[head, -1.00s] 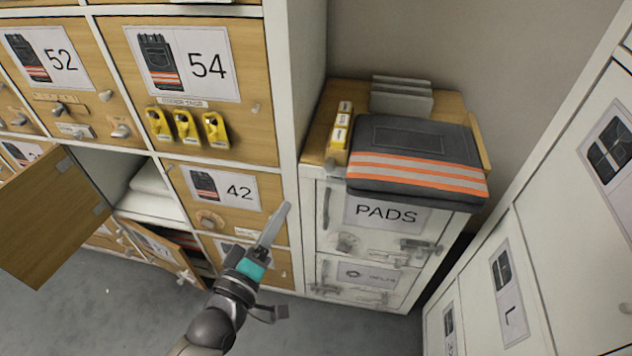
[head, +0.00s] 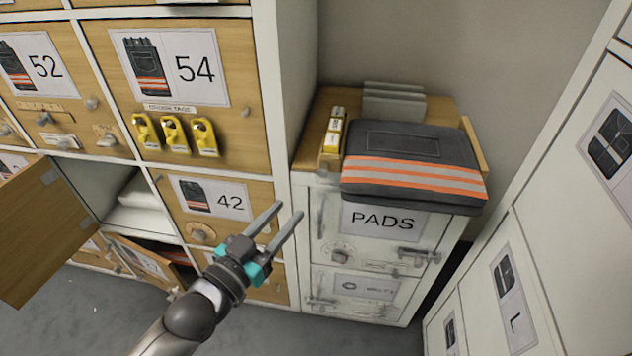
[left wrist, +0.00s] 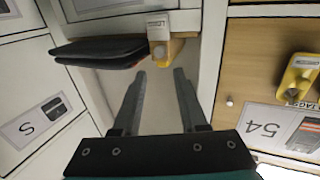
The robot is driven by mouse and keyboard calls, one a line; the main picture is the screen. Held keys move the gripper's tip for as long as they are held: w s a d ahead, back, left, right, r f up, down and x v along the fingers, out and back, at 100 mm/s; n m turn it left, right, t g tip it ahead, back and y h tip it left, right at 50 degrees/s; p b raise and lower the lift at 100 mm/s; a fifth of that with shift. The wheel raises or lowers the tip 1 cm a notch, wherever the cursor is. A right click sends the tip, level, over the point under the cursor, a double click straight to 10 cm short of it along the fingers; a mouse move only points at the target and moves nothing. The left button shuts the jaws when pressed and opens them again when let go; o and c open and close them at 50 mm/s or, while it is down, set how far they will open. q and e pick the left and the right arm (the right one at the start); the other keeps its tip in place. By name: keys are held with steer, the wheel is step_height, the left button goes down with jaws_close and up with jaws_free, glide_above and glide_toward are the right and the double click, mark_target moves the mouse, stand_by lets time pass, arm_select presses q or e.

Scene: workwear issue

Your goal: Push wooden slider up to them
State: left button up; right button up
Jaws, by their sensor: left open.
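A folded dark garment with orange and silver stripes (head: 415,165) lies on the low cabinet marked PADS. It shows edge-on in the left wrist view (left wrist: 98,50). A row of small yellow-and-white labelled boxes (head: 333,135) stands left of it, with a wooden piece (head: 329,163) at their near end. A thin wooden strip (head: 475,146) stands at the garment's right side. I cannot tell which wooden piece is the slider. My left gripper (head: 288,210) is open and empty, in front of the locker corner, apart from these things. My right gripper is not in view.
Grey panels (head: 394,104) stand at the back of the cabinet top. Yellow tags (head: 173,135) hang on locker 54. A wooden locker door (head: 38,230) stands open at left. White lockers (head: 560,180) close off the right side. Air above the cabinet is free.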

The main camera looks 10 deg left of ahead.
mark_target(320, 175)
arm_select(q)
steer(key=b+x, duration=0.3)
steer(key=x, duration=0.6)
steer(key=shift+w+d, duration=0.1)
steer(key=shift+w, duration=0.1)
steer(key=shift+b+x, duration=0.3)
steer(key=shift+x, duration=0.55)
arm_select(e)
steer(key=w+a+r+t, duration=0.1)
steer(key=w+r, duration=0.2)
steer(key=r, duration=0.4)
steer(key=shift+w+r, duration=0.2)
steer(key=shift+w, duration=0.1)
arm_select(q)
jaws_close()
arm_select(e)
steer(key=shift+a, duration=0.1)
